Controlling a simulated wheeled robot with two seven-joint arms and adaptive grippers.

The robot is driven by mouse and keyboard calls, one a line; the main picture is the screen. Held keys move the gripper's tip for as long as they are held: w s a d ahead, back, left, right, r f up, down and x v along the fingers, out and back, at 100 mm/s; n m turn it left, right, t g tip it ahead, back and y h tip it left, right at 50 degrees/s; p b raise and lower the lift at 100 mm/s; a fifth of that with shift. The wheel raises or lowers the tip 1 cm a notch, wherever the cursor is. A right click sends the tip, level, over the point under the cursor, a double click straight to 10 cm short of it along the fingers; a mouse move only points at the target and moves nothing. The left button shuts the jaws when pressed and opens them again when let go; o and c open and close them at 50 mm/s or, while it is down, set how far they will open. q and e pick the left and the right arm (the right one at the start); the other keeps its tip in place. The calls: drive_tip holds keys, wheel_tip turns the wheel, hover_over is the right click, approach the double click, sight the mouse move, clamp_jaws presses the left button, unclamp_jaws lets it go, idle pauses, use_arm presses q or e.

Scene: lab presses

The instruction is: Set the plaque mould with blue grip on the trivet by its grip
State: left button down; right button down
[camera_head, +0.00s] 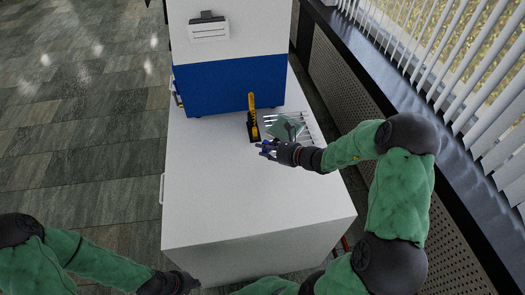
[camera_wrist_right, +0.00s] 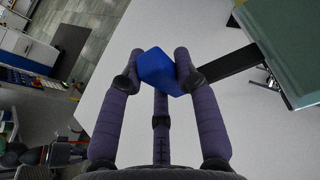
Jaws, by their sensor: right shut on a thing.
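The plaque mould is a grey-green plate (camera_head: 285,127) with a dark bar and a blue grip; the plate also shows in the right wrist view (camera_wrist_right: 285,35). My right gripper (camera_head: 268,149) is shut on the blue grip (camera_wrist_right: 156,68), with fingers on either side of it. The plate lies over the left part of the trivet (camera_head: 307,131), a rack of thin pale bars. I cannot tell whether the plate touches it. My left gripper (camera_head: 183,284) is at the bottom of the head view, away from the mould; its fingers are not clear.
A black and yellow upright device (camera_head: 253,118) stands just left of the mould. A large white and blue machine (camera_head: 235,83) stands behind, at the back of the white table (camera_head: 225,195). The front of the tabletop is clear. A window with blinds is on the right.

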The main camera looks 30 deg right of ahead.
drive_tip(key=shift+w+d+f, duration=0.25)
drive_tip(key=shift+w+d, duration=0.8)
drive_tip(key=shift+d, duration=1)
drive_tip(key=shift+w+d+f, duration=0.3)
drive_tip(key=shift+w+d, duration=0.8)
drive_tip(key=shift+d, duration=0.95)
drive_tip(key=shift+w+d+f, duration=0.25)
drive_tip(key=shift+w+d, duration=0.8)
drive_tip(key=shift+d, duration=1)
drive_tip(key=shift+a+f+b, duration=0.1)
drive_tip(key=shift+f+b, duration=2.95)
drive_tip(key=shift+f, duration=1.4)
drive_tip(key=shift+f+b, duration=0.4)
drive_tip(key=shift+f, duration=0.15)
drive_tip(key=c, duration=0.8)
unclamp_jaws()
drive_tip(key=shift+s, duration=0.1)
drive_tip(key=shift+c, duration=0.2)
drive_tip(key=shift+a+f, duration=0.1)
drive_tip(key=shift+s+f, duration=0.1)
drive_tip(key=v, duration=1.2)
